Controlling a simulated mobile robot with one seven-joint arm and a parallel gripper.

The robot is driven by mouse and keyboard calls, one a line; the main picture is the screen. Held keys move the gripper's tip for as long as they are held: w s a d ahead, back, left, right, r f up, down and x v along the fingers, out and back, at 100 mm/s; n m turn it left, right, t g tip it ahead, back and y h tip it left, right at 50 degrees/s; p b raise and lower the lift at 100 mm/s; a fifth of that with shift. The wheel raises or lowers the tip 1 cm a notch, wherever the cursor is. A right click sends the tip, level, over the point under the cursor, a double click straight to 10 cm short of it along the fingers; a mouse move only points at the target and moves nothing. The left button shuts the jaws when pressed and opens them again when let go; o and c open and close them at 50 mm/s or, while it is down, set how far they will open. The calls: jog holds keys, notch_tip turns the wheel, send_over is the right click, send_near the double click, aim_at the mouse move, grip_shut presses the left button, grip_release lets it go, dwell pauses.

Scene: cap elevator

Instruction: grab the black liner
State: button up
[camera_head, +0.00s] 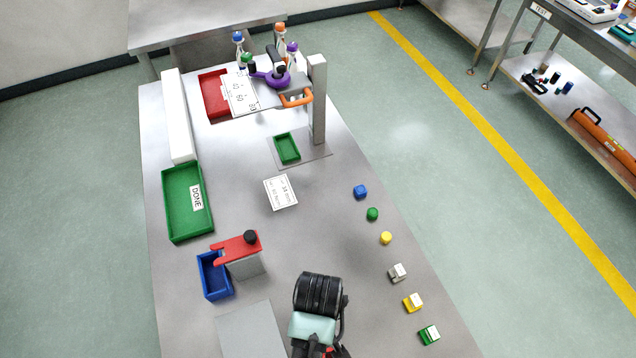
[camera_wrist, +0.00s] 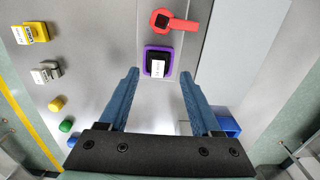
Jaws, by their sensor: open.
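In the wrist view, a black square piece (camera_wrist: 154,68) with a white label sits inside a purple rim (camera_wrist: 147,48); it looks like the black liner. My gripper (camera_wrist: 159,74) is open, its two blue fingers apart, with their tips on either side of the purple-rimmed piece in the picture. Nothing is held between the fingers. The height gap to the piece cannot be judged. In the head view my arm's end (camera_head: 314,327) covers that spot, so the piece is hidden there.
A red handled piece (camera_wrist: 172,20) with a dark centre lies just beyond. A blue bin (camera_head: 214,277) and a red-topped stand (camera_head: 236,247) with a black knob (camera_head: 250,236) are at left. Several coloured caps, including a grey block (camera_head: 397,272), line the table's right side.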

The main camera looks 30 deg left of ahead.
jog(key=shift+w+a+f+p, duration=0.1)
jog(key=shift+w+f+p, duration=0.1)
jog(key=shift+f, duration=1.1)
jog(key=shift+w+a+f+p, duration=0.1)
jog(key=shift+f+p, duration=0.1)
jog(key=shift+f, duration=1.05)
grip_shut()
